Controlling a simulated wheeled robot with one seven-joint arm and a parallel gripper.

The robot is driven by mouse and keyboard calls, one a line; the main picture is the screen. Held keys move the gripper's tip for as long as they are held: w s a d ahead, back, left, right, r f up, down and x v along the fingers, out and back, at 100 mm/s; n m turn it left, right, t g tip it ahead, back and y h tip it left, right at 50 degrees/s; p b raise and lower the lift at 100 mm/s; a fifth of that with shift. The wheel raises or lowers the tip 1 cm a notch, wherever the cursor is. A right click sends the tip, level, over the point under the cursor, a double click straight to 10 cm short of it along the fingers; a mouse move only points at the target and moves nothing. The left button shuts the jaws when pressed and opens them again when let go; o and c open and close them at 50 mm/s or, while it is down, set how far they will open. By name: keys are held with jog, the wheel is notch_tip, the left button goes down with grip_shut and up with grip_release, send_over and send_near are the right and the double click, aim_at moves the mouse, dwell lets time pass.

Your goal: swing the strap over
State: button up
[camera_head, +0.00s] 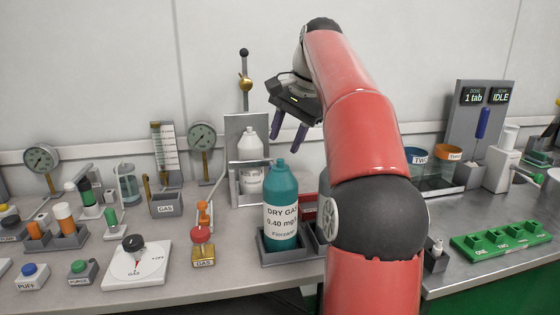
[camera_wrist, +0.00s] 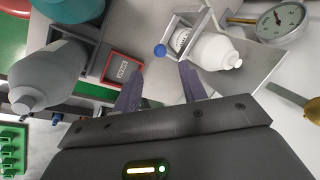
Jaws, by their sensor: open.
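A white bottle (camera_head: 249,147) stands upright against a grey back plate (camera_head: 232,130), behind the teal DRY GAS bottle (camera_head: 282,195). A grey bar that looks like the strap (camera_wrist: 203,25) is by the white bottle (camera_wrist: 216,52) in the wrist view. A blue knob (camera_wrist: 160,50) is at its side; I cannot tell whether the strap crosses the bottle fully. My gripper (camera_head: 290,132) is open and empty, above and right of the white bottle. Its purple fingers (camera_wrist: 160,80) point toward the bench, apart from the strap.
A grey bottle (camera_wrist: 48,72) and a red-framed tray (camera_wrist: 123,68) are left of the fingers in the wrist view. A gauge (camera_wrist: 280,18) and a brass-knobbed post (camera_head: 245,84) stand nearby. My arm hides the bench's middle right.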

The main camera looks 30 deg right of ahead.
jog(key=x, duration=0.7)
jog(key=shift+w+a+f, duration=0.1)
jog(key=shift+f, duration=0.05)
grip_shut()
